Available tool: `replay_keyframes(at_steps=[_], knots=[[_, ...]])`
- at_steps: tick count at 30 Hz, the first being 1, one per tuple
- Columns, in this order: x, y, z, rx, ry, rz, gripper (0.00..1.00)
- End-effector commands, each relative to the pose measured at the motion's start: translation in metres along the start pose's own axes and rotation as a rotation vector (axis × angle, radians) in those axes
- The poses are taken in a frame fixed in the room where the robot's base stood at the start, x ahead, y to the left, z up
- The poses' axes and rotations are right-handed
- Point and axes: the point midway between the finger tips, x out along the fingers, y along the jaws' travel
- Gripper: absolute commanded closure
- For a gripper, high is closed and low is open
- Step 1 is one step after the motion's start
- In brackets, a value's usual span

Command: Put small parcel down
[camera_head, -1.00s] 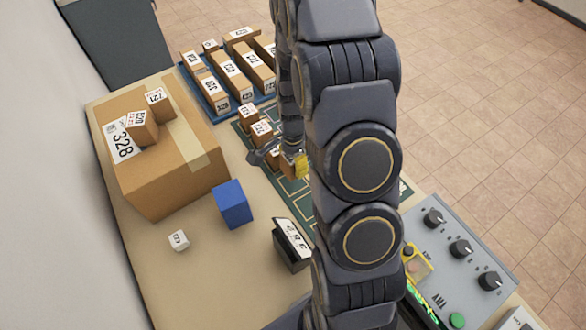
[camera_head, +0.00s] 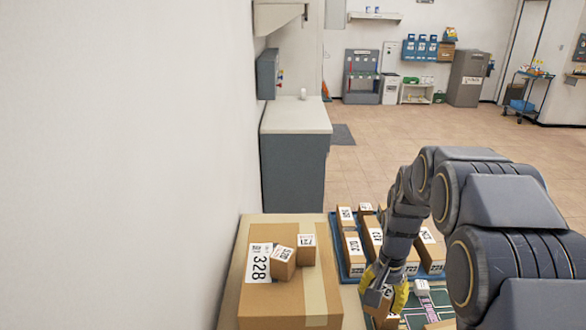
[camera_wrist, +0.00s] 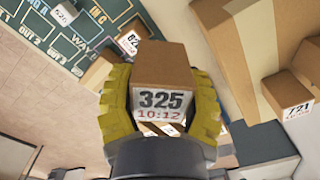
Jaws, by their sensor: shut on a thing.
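A small brown parcel with a white label reading 325 10:12 shows in the wrist view (camera_wrist: 160,75). My gripper (camera_wrist: 160,88) has its yellow fingers shut on both sides of it. In the head view my gripper (camera_head: 384,287) points down over the front of the table, between the large box and the green mat (camera_head: 432,310). The held parcel (camera_head: 378,299) is partly hidden by the fingers there. I cannot tell its exact height. The wrist view shows the mat (camera_wrist: 70,45), with printed lanes, at upper left.
A large box (camera_head: 255,305) labelled 328 stands on the left with two small parcels (camera_head: 283,262) (camera_head: 306,248) on top. A blue tray (camera_head: 345,277) of long parcels lies behind the gripper. A small white box (camera_head: 421,287) is on the mat. Part of the mat looks bare.

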Motion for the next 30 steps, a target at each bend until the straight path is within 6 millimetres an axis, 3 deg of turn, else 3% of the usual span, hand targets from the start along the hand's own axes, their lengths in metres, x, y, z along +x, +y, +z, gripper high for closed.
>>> replay_keyframes(at_steps=[1,6,12,16,24,30], knots=[[-0.017,-0.017,0.003,-0.134,0.007,-0.003,0.84],[-0.058,-0.051,0.016,-0.493,0.006,0.003,0.84],[-0.073,-0.063,0.026,-0.678,-0.002,0.009,0.84],[-0.046,-0.054,0.022,-0.691,-0.01,0.011,0.84],[0.044,-0.013,0.023,-0.684,-0.013,0.012,0.84],[0.08,0.008,0.031,-0.688,-0.009,0.01,0.84]])
